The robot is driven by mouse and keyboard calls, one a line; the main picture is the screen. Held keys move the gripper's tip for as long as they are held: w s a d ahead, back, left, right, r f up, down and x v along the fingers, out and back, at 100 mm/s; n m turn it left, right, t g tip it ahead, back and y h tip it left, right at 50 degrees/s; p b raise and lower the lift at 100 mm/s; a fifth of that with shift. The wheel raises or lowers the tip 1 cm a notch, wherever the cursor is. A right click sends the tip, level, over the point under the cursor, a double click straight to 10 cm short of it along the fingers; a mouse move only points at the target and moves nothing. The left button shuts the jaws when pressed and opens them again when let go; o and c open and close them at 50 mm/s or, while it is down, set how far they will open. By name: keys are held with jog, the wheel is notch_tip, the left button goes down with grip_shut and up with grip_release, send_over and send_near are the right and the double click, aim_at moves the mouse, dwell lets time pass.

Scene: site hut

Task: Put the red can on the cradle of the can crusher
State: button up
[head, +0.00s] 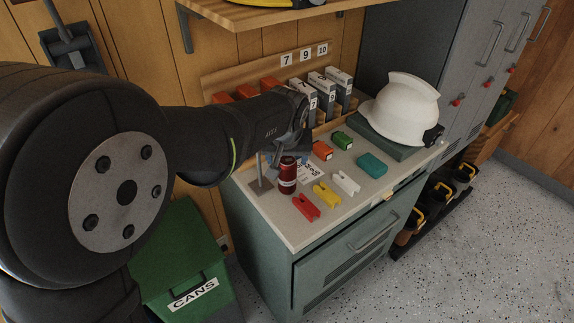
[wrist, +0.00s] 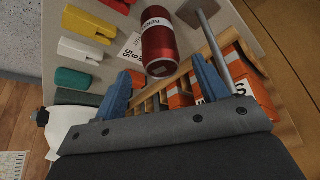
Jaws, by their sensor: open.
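The red can (head: 287,178) stands upright on the worktop (head: 316,228), towards its left side. It also shows in the wrist view (wrist: 157,40), just beyond my fingertips. My gripper (head: 289,146) is above and behind the can, partly hidden by my arm in the head view. In the wrist view its two blue fingers (wrist: 163,84) are apart with nothing between them. A grey post on a flat plate (head: 261,186) stands just left of the can. I cannot make out a can crusher or its cradle for certain.
Red, yellow and white clips (head: 326,195) lie right of the can, with green, orange and teal blocks behind. A white helmet (head: 401,108) sits at the right. A rack of files and orange boxes (head: 329,88) lines the back. A green cans bin (head: 183,262) stands lower left.

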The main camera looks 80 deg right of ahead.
jog(key=shift+o, duration=0.3)
jog(key=shift+v, duration=1.75)
jog(key=shift+d, duration=0.1)
